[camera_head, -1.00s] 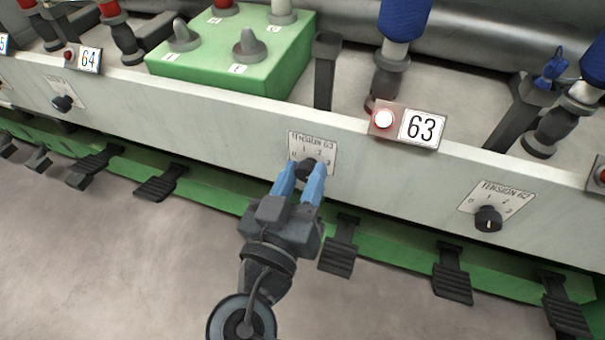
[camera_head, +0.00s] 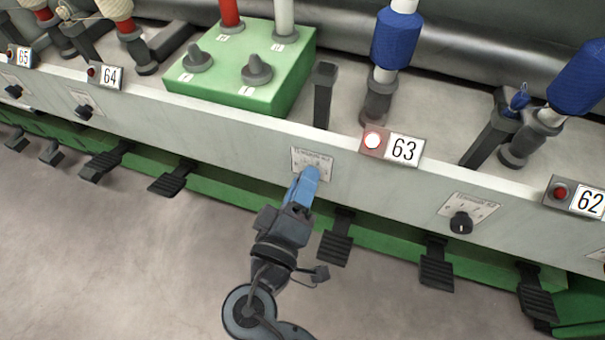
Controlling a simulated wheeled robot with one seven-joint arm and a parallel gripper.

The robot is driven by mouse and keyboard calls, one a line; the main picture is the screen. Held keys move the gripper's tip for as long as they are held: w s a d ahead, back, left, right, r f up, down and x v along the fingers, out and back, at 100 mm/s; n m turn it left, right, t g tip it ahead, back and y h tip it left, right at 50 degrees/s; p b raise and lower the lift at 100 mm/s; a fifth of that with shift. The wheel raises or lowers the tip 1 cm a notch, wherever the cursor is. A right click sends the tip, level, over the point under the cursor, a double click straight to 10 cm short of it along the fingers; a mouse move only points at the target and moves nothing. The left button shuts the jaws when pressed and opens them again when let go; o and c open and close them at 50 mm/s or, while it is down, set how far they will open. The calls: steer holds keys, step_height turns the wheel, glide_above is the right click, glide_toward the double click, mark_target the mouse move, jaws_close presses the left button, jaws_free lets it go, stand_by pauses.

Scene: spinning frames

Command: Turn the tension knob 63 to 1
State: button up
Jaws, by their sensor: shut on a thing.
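The tension 63 dial plate (camera_head: 312,158) is a pale label on the front face of the white rail, below and left of the 63 sign (camera_head: 404,149). The red lamp beside that sign glows bright. My gripper (camera_head: 309,174), with blue fingers, reaches up to the plate from below. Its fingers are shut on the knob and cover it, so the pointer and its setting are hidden. The gripper looks rolled, with one finger largely in front of the other.
The tension 62 knob (camera_head: 461,223) sits to the right and the 64 knob (camera_head: 84,111) to the left on the same rail. Black pedals (camera_head: 335,238) stick out below. A green box (camera_head: 242,67) with knobs stands above. The floor (camera_head: 130,260) in front is clear.

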steer(key=shift+a+f+n+p, duration=0.1)
steer(key=shift+n+p, duration=4)
steer(key=shift+n, duration=0.9)
steer(key=o, duration=1)
steer(key=shift+v, duration=3.9)
